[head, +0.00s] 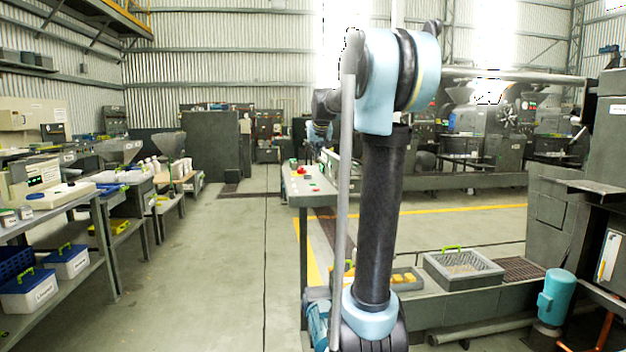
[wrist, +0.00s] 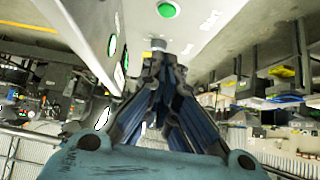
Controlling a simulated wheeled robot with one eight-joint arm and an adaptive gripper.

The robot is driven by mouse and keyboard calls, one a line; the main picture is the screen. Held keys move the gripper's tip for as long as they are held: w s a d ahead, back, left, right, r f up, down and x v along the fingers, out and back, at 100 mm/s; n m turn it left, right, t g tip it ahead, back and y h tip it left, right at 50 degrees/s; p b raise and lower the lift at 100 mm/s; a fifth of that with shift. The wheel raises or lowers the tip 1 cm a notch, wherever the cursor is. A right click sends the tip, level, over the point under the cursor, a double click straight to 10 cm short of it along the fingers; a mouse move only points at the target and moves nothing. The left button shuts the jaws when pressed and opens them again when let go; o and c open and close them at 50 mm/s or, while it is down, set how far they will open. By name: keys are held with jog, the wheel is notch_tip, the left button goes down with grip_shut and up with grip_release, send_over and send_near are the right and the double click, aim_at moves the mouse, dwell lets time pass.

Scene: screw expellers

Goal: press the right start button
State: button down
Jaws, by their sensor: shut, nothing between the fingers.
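A grey control desk (head: 310,188) stands left of my arm in the head view, with small red and green buttons on its top. In the wrist view its pale panel (wrist: 195,35) fills the top of the picture. I cannot tell which is the right start button. My gripper (wrist: 158,55) is shut and empty, its tips below the top green button in the picture and apart from it. In the head view my arm partly hides the desk.
A workbench (head: 60,197) with bins and bottles runs along the left. A grey tray (head: 463,268) with a green handle sits on a low bench at the right, near a blue motor (head: 556,296). The floor (head: 225,260) between is clear.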

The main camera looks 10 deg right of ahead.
send_over(313, 184)
notch_tip(313, 184, down, 7)
jog(key=shift+f, duration=0.1)
notch_tip(313, 184, down, 2)
jog(key=shift+f, duration=1)
